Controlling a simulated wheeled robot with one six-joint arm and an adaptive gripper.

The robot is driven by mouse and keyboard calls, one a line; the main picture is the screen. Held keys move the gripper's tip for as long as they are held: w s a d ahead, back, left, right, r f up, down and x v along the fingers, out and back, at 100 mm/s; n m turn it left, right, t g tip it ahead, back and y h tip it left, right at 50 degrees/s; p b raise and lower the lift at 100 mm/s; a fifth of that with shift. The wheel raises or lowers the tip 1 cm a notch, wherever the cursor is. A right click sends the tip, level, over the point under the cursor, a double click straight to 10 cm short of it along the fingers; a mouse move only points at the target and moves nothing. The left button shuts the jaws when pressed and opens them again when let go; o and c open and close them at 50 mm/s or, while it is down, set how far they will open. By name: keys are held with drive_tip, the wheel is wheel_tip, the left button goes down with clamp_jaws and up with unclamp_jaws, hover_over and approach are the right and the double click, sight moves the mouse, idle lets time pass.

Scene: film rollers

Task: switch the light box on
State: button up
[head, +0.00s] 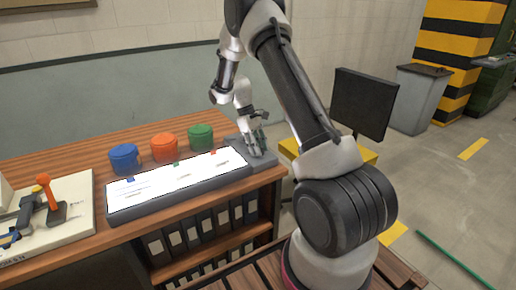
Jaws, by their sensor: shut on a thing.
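The light box (178,184) is a long dark grey box on the wooden bench, with a bright, evenly white top that looks lit. Small blue, green and red tabs and faint strips lie on the white top. A grey block (264,162) adjoins its right end. My gripper (255,152) points down at this block, its fingers low against it. It is shut on a small part there, which the fingers hide. I cannot make out the switch itself.
Blue (124,158), orange (164,147) and green (200,137) pots stand behind the light box. A pale board (75,215) with an orange-knobbed lever device lies at left. Binders (192,232) fill the shelf below. A dark monitor (364,102) stands at right.

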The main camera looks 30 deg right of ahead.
drive_tip(key=shift+m+y, duration=0.5)
drive_tip(key=shift+m, duration=0.7)
drive_tip(key=o, duration=1)
drive_tip(key=v, duration=1.2)
drive_tip(key=shift+w+d, duration=0.1)
drive_tip(key=shift+w, duration=0.05)
drive_tip(key=shift+w+f, duration=0.1)
